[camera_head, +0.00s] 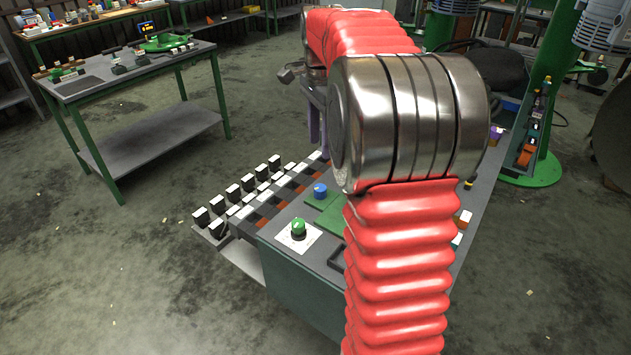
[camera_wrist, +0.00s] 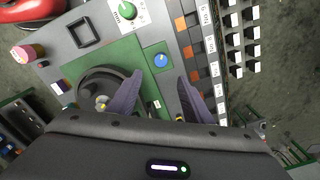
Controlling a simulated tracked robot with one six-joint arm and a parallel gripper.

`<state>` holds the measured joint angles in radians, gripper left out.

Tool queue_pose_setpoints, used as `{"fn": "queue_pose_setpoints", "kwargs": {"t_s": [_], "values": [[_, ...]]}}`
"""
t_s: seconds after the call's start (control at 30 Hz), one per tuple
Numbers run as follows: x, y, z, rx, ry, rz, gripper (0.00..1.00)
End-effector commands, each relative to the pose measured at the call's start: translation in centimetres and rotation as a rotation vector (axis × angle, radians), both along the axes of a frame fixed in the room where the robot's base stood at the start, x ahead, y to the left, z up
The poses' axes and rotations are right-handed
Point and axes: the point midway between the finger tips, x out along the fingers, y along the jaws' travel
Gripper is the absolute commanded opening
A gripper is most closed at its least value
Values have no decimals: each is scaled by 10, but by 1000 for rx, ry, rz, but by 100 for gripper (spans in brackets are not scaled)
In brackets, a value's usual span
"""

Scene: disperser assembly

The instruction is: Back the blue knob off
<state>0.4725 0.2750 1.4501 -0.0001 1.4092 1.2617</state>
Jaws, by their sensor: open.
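The blue knob (camera_head: 320,189) stands on the green plate on the bench, left of my arm in the head view. It also shows in the wrist view (camera_wrist: 160,60), just beyond the gap between my fingertips. My gripper (camera_wrist: 161,78) is open, with its two purple-grey fingers apart and nothing between them. The knob appears apart from both fingers; the height gap is hard to tell.
A green knob (camera_head: 298,227) sits on a white plate near the blue one. A round dark part (camera_wrist: 100,88) lies beside the left finger. A row of black and white blocks (camera_head: 232,192) lines the bench's left edge. A side table (camera_head: 130,65) stands apart.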

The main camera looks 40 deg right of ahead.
Motion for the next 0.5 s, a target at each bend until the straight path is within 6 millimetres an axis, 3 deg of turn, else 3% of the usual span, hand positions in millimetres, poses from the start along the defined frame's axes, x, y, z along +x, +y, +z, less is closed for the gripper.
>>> {"fn": "queue_pose_setpoints", "kwargs": {"t_s": [0.5], "values": [[2,-5,-5,3,7,-26,45]]}}
